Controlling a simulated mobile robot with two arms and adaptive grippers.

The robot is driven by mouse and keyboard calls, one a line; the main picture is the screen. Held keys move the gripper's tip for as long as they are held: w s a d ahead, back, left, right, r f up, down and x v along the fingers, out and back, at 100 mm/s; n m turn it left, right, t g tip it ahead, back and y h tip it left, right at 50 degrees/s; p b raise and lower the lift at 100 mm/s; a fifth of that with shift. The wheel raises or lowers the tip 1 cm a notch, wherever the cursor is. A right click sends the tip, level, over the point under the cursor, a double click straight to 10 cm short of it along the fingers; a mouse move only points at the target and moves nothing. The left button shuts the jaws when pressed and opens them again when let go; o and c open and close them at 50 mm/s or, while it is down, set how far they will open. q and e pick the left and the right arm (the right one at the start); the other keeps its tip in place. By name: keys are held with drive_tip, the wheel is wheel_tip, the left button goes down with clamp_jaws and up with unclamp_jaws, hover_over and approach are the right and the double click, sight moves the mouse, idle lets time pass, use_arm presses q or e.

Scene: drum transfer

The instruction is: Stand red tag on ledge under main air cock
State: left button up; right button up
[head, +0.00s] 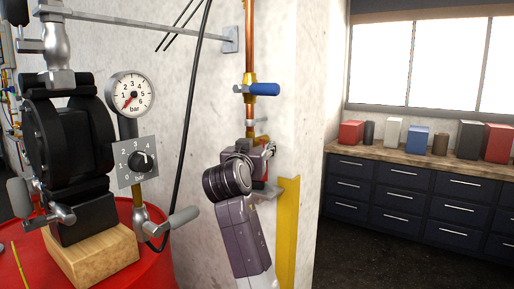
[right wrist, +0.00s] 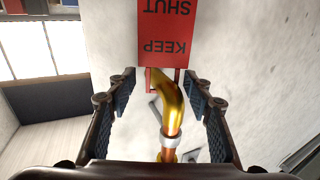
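The red tag (right wrist: 168,30), lettered KEEP SHUT, appears upside down in the right wrist view, just past my right fingertips. Its lower end comes between the fingertips, with gaps at the sides. My right gripper (right wrist: 160,78) is open; a brass pipe elbow (right wrist: 172,95) shows between its fingers. In the head view my right gripper (head: 266,152) is at the wall post, just above the grey ledge (head: 269,193), and hides most of the tag. The main air cock (head: 262,89), with a blue handle, is above on the copper pipe. My left gripper is not in view.
A red drum (head: 150,265) with a wooden block (head: 92,258), black pump (head: 68,140), gauge (head: 129,94) and knob panel (head: 137,161) stands at left. A yellow strip (head: 288,235) edges the wall post. Dark drawers (head: 400,200) line the right; floor before them is clear.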

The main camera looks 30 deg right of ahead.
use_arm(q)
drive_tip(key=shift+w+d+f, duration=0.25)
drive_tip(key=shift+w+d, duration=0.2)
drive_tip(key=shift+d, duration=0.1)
use_arm(e)
drive_tip(key=v, duration=1.2)
drive_tip(key=shift+r, duration=0.2)
